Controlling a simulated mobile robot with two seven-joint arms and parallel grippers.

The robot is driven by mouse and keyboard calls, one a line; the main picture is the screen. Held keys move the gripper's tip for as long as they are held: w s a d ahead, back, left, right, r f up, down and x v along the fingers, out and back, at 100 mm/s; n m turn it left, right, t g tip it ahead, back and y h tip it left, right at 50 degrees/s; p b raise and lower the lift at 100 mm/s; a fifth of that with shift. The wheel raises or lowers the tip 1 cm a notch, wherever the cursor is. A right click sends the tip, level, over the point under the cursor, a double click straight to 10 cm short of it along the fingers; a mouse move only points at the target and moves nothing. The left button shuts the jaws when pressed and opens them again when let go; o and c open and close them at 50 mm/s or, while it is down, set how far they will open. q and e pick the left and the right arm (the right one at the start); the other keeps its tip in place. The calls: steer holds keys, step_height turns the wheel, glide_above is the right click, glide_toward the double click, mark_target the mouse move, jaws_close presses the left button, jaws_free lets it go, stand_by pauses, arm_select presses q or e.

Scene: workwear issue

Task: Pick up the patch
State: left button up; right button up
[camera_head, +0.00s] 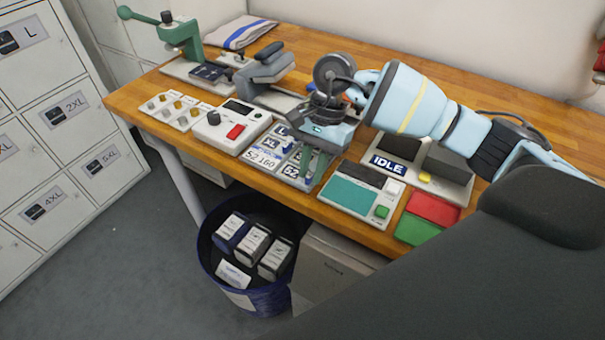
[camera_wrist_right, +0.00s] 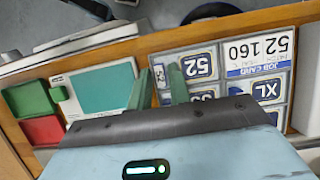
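Several white-and-blue size patches lie in a grey tray on the wooden bench; one marked 52 (camera_head: 291,170) is at the tray's front in the head view. In the right wrist view a 52 patch (camera_wrist_right: 201,66) lies right of the fingers, and an XL patch (camera_wrist_right: 267,90) is farther right. My right gripper (camera_head: 312,165) points down at the tray's right side, its green fingers (camera_wrist_right: 160,82) apart. Part of another white label with 52 shows between them; I see no contact with it. My left gripper is not in view.
A job card (camera_head: 262,159) reads 52 160. Right of the tray are a teal-topped device (camera_head: 350,194), red (camera_head: 434,207) and green (camera_head: 418,231) pads and an IDLE display (camera_head: 388,165). A blue bin (camera_head: 256,299) with packages stands below the bench edge. A green-handled press (camera_head: 186,36) stands at back left.

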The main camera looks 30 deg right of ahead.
mark_target(307, 178)
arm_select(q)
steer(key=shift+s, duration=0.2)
arm_select(e)
jaws_close()
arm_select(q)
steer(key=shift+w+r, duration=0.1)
arm_select(e)
steer(key=shift+r, duration=0.1)
steer(key=shift+r, duration=0.5)
step_height(307, 178, up, 2)
steer(key=shift+r+b, duration=0.15)
steer(key=shift+b, duration=0.2)
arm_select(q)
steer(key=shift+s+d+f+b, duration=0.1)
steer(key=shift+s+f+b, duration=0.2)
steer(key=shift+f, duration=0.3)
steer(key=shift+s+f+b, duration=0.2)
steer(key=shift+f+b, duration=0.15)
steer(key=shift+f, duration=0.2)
arm_select(e)
steer(key=s+a+r, duration=0.1)
steer(key=s+a, duration=0.9)
steer(key=s, duration=0.2)
steer(key=shift+s+r, duration=0.25)
steer(key=shift+s, duration=0.05)
